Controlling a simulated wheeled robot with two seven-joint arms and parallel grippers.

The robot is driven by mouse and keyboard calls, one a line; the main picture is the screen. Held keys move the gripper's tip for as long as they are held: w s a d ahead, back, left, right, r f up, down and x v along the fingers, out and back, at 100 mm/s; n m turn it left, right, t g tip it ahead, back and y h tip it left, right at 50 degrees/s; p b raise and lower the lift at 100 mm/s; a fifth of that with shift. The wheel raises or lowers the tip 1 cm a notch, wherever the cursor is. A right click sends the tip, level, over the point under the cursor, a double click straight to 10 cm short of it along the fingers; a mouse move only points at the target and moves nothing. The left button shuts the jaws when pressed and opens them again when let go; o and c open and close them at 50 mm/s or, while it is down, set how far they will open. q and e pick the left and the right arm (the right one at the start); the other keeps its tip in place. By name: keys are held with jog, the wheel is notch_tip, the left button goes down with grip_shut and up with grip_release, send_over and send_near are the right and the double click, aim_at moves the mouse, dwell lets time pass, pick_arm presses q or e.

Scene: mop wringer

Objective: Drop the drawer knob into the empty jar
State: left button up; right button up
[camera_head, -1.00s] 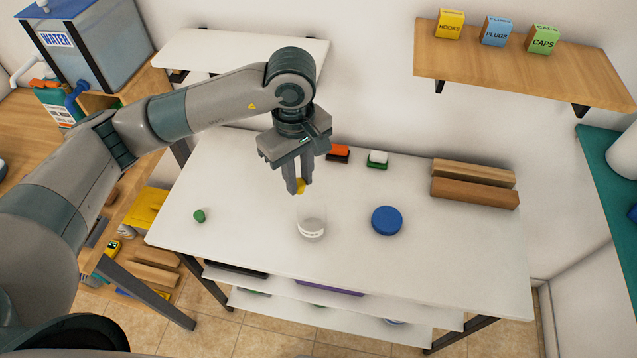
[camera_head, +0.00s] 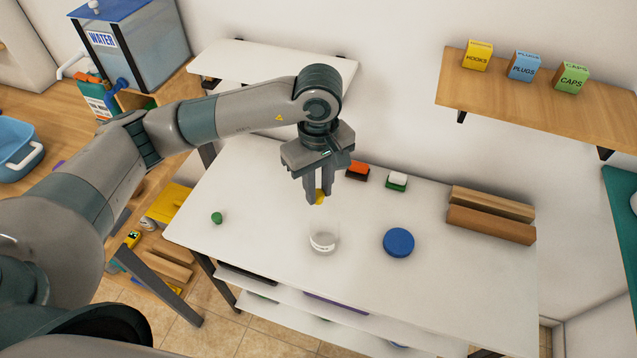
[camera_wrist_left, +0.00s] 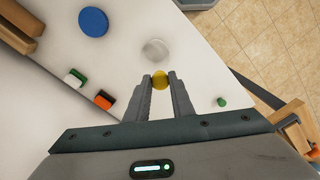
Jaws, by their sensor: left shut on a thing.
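My left gripper (camera_head: 319,196) is shut on a small yellow knob (camera_head: 320,197) and holds it above the white table. The yellow knob also shows between the fingertips in the left wrist view (camera_wrist_left: 159,80). The clear jar (camera_head: 323,238) stands on the table just below and slightly in front of the gripper in the head view. In the left wrist view the jar (camera_wrist_left: 156,51) lies just beyond the fingertips and looks empty. A blue round lid (camera_head: 398,242) lies to the right of the jar. My right gripper is not in view.
A small green knob (camera_head: 216,218) sits near the table's left side. An orange-topped block (camera_head: 357,170) and a white-topped green block (camera_head: 397,181) stand behind. Wooden bars (camera_head: 490,214) lie at the right. Labelled boxes (camera_head: 524,66) stand on a wall shelf.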

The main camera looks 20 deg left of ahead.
aim_at(318, 194)
pick_arm(q)
jog(key=shift+f, duration=0.95)
notch_tip(318, 194, down, 2)
jog(key=shift+f, duration=0.35)
jog(key=o, duration=1.1)
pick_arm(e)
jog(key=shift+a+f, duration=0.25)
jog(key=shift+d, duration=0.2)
